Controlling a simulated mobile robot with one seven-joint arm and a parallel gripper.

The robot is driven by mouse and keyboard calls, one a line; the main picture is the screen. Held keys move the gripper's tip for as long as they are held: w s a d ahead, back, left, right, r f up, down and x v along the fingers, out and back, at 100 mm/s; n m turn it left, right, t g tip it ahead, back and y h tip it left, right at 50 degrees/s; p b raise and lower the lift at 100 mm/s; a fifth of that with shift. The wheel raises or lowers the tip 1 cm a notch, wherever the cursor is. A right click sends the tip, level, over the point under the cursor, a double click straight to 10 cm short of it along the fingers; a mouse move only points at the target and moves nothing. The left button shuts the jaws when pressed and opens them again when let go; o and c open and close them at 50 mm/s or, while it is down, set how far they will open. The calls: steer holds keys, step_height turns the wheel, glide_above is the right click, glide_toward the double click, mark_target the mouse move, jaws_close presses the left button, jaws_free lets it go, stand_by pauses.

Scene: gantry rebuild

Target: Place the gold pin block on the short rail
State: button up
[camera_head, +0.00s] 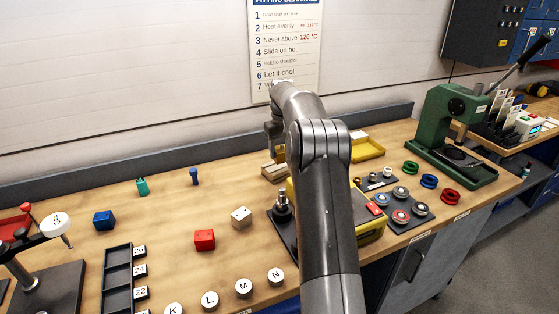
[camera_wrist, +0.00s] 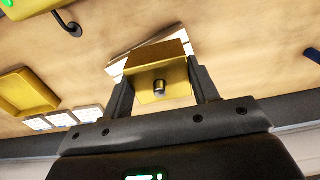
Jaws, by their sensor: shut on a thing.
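The gold pin block (camera_wrist: 172,88), a yellow block with a dark round pin, sits between the two fingers of my gripper (camera_wrist: 161,80) in the wrist view. My gripper is shut on it. In the head view my arm hides most of my gripper (camera_head: 274,138), and only a sliver of the gold block (camera_head: 279,154) shows. A pale wooden piece (camera_head: 273,172), perhaps the short rail, lies on the bench just below. It shows partly behind the block in the wrist view (camera_wrist: 121,64). I cannot tell whether the block touches it.
A yellow tray (camera_head: 368,150) lies to the right, and a yellow machine (camera_head: 372,230) stands in front, partly behind my arm. A white block (camera_head: 241,217), red block (camera_head: 204,239) and blue peg (camera_head: 195,177) stand to the left. The bench between them is bare.

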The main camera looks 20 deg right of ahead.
mark_target(279, 160)
steer(key=shift+w+a+f, duration=0.3)
steer(key=shift+w+f, duration=0.05)
steer(key=shift+w, duration=0.05)
steer(key=shift+f, duration=1.9)
steer(key=shift+f, duration=0.15)
steer(key=o, duration=1.2)
steer(key=shift+o, duration=0.2)
